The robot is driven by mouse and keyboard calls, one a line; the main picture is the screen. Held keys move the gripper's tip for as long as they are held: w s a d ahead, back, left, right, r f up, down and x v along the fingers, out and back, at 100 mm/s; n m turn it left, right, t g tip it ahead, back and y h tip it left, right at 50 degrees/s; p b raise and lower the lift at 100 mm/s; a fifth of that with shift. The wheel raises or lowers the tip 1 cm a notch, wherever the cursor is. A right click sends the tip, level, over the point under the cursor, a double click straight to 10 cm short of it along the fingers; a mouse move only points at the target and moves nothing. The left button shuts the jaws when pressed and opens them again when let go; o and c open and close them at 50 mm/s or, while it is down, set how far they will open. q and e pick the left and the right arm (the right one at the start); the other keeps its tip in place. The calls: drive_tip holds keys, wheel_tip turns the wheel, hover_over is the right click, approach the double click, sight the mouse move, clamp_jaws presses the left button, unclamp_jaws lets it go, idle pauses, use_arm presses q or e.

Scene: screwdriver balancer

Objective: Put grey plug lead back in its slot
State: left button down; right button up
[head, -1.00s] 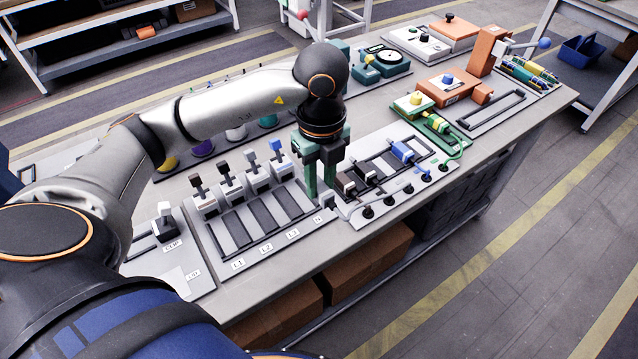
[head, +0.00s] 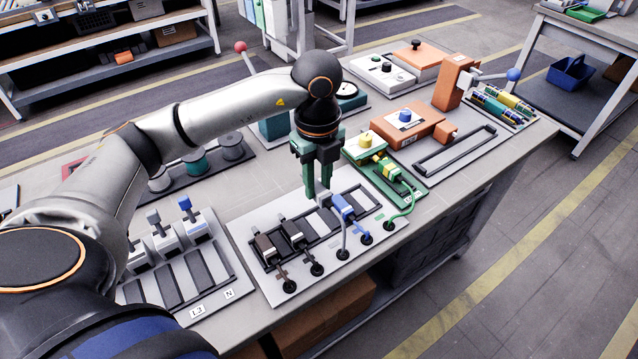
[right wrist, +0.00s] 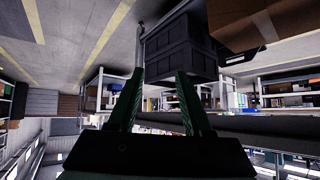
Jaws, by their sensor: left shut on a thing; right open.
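My left gripper (head: 317,190) points down over the plug board (head: 268,211) and is shut on the grey plug (head: 325,200). The plug sits between the fingertips, between the black plug and the blue plug; whether it touches the board is not clear. Its grey lead (head: 344,234) runs down to a black socket at the board's front edge. The slot under the plug is largely hidden by the gripper. The brown plug (head: 265,247), black plug (head: 294,234) and blue plug (head: 342,206) lie on the board. My right gripper (right wrist: 160,76) is open and empty in the right wrist view.
A lever panel labelled L3 and N (head: 185,275) lies left of the board. A green unit with a yellow-green plug (head: 390,170) stands close on the right. An orange box (head: 408,128) is behind it. Bare bench top runs along the front edge.

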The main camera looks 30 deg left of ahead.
use_arm(q)
drive_tip(key=shift+f, duration=0.3)
wheel_tip(320, 180, down, 3)
drive_tip(key=b, duration=0.3)
drive_tip(key=shift+s, duration=0.1)
wheel_tip(320, 180, down, 2)
drive_tip(key=shift+f+b, duration=0.1)
drive_tip(key=shift+b, duration=0.7)
drive_tip(key=shift+f+b, duration=0.55)
drive_tip(key=shift+f, duration=0.3)
use_arm(e)
drive_tip(key=shift+n+y, duration=0.3)
drive_tip(key=shift+y, duration=0.2)
drive_tip(key=a+f, duration=0.1)
drive_tip(key=w+a+f, duration=0.1)
drive_tip(key=a+f, duration=0.1)
drive_tip(key=shift+w+f, duration=0.1)
drive_tip(key=shift+f, duration=0.05)
use_arm(q)
drive_tip(key=shift+f, duration=0.1)
use_arm(e)
drive_tip(key=shift+f, duration=0.1)
use_arm(q)
drive_tip(key=shift+f+b, duration=0.4)
drive_tip(key=shift+f, duration=0.1)
use_arm(e)
drive_tip(key=shift+f, duration=0.4)
drive_tip(key=shift+s, duration=0.2)
